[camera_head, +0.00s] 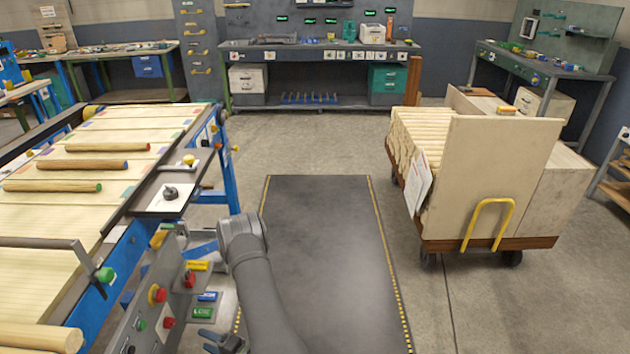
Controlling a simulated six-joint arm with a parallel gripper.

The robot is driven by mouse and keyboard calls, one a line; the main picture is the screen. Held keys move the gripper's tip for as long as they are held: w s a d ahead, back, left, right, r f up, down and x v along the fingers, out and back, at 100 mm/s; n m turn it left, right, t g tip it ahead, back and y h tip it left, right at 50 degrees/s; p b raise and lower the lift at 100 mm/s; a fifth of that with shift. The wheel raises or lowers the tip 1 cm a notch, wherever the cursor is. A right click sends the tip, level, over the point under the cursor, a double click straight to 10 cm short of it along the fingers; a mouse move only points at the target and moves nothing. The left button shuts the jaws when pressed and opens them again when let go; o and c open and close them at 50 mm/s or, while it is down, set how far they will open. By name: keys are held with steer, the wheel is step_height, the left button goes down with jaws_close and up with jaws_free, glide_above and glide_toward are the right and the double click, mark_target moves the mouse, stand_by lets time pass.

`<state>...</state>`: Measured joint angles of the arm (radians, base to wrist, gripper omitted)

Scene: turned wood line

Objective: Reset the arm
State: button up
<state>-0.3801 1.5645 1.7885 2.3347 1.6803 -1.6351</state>
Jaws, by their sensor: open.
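My grey arm (262,290) rises from the bottom edge and bends at a rounded joint (242,232) beside the control panel of the wood line. My gripper (212,342) shows at the bottom edge, left of the arm, partly cut off by the frame. Its dark fingers look apart, with nothing seen between them. The wood line (110,160) is on the left, with several turned wooden rods (95,164) lying on its slanted bed. A thick rod end (45,338) shows at the lower left.
Red, green and yellow buttons (157,294) on the panel are close to my gripper. A dark floor mat (325,260) with yellow edges lies clear to the right. A loaded cart (490,180) with a yellow handle stands farther right. Workbenches (320,50) line the back.

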mark_target(175, 323)
steer(key=w+a+m, duration=0.1)
steer(key=a, duration=0.3)
steer(key=w+a+m, duration=0.1)
steer(key=w+a, duration=0.1)
steer(key=a, duration=0.2)
steer(key=w+a+m+h, duration=0.1)
steer(key=w+a, duration=0.1)
steer(key=a, duration=0.2)
steer(key=shift+w+a+g, duration=0.1)
steer(key=shift+g, duration=0.3)
steer(key=m+g+h, duration=0.1)
steer(key=m, duration=0.2)
steer(key=shift+m+g, duration=0.3)
steer(key=shift+g, duration=0.1)
steer(key=m+g, duration=0.1)
steer(key=m, duration=0.2)
steer(key=shift+w+r+g+h, duration=0.1)
steer(key=shift+w+g+h, duration=0.1)
steer(key=shift+g+h, duration=0.2)
steer(key=shift+m+g, duration=0.9)
steer(key=shift+m, duration=0.2)
